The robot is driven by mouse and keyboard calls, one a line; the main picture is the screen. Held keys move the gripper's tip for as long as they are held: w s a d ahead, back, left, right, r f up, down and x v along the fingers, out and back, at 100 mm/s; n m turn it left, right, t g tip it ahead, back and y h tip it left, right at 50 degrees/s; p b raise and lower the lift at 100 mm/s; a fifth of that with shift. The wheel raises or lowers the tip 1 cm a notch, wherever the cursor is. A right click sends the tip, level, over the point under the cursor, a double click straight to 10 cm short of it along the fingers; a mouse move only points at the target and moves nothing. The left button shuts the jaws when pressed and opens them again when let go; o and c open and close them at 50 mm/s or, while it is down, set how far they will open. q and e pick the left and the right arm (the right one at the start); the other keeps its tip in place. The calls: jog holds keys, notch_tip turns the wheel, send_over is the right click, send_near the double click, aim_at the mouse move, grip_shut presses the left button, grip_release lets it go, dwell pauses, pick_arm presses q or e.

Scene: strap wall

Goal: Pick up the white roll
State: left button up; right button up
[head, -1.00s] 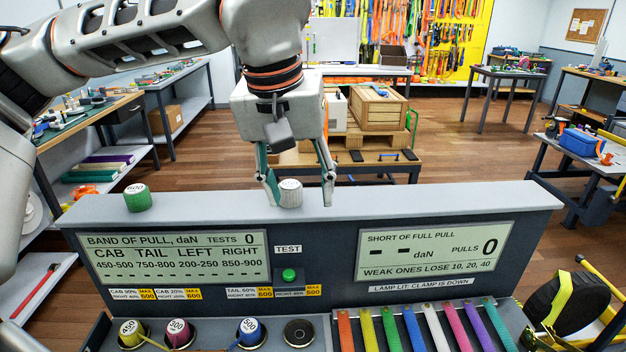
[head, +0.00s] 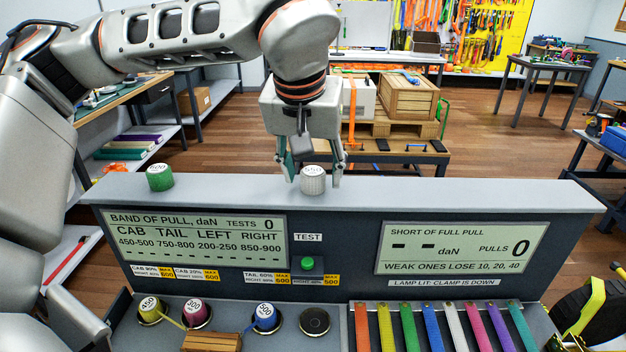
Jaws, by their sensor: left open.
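The white roll (head: 313,180) stands upright on the top ledge of the test console (head: 420,187); its top carries a printed number. My left gripper (head: 314,178) points down from above with its fingers apart, one to the left of the roll and one to the right, slightly behind it. I cannot tell whether either finger touches the roll. My right gripper is not in view.
A green roll (head: 160,178) stands on the same ledge to the left. Yellow, pink and blue rolls sit in sockets below, beside an empty socket (head: 314,320). Coloured straps (head: 432,326) hang at the lower right. A wooden block (head: 212,341) lies in front.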

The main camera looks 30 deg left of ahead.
pick_arm(q)
jog(key=c, duration=1.2)
